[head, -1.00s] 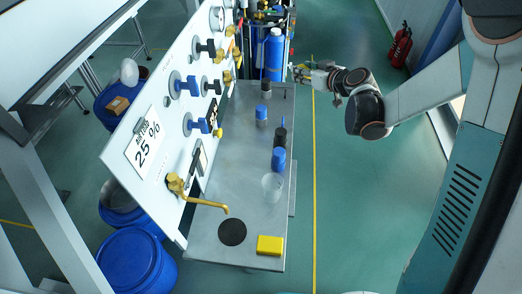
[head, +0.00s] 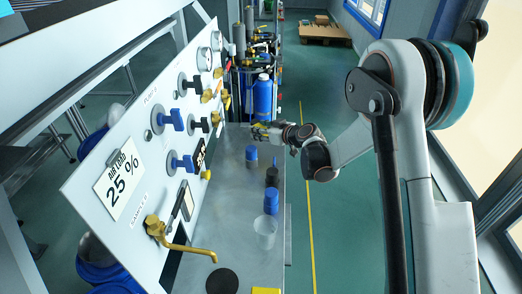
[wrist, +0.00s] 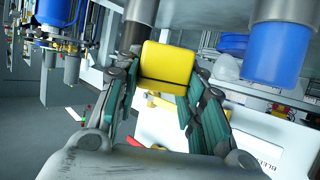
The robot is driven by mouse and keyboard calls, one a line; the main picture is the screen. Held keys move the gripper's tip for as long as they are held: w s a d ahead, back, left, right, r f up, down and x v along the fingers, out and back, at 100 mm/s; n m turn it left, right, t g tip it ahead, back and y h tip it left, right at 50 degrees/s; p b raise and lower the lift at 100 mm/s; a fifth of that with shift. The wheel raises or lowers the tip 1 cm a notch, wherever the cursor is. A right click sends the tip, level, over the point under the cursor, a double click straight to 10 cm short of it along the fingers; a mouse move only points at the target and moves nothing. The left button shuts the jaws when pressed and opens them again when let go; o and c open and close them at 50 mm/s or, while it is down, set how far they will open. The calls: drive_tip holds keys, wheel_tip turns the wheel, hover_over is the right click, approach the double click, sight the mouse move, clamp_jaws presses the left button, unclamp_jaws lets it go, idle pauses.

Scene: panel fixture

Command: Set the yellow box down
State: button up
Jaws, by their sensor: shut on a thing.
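My gripper (head: 262,131) is over the far end of the grey metal bench (head: 228,190) in the head view, close to the panel's far end. In the wrist view my gripper (wrist: 167,88) is shut on a yellow box (wrist: 167,65), with a finger on either side of it. In the head view the held box is too small to make out clearly. Another yellow block (head: 266,290) lies at the bench's near edge, cut off by the picture's bottom. I cannot tell from the wrist view how high the held box is.
Blue-topped containers (head: 251,153) (head: 271,200), a dark one (head: 272,175) and a clear cup (head: 265,232) stand along the bench. A brass tap (head: 180,245) juts from the white panel (head: 125,165) near a black disc (head: 222,282). A blue bottle (head: 262,97) stands behind my gripper.

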sight(261, 151)
wheel_tip(261, 151, down, 7)
drive_tip(key=shift+r+b, duration=0.1)
drive_tip(key=shift+b, duration=1)
drive_tip(key=o, duration=0.8)
drive_tip(key=shift+o, duration=0.2)
drive_tip(key=shift+s+d+r, duration=0.25)
drive_tip(key=p+v, duration=0.4)
drive_tip(key=v, duration=0.7)
drive_tip(key=shift+s+d, duration=0.1)
drive_tip(key=shift+s, duration=0.1)
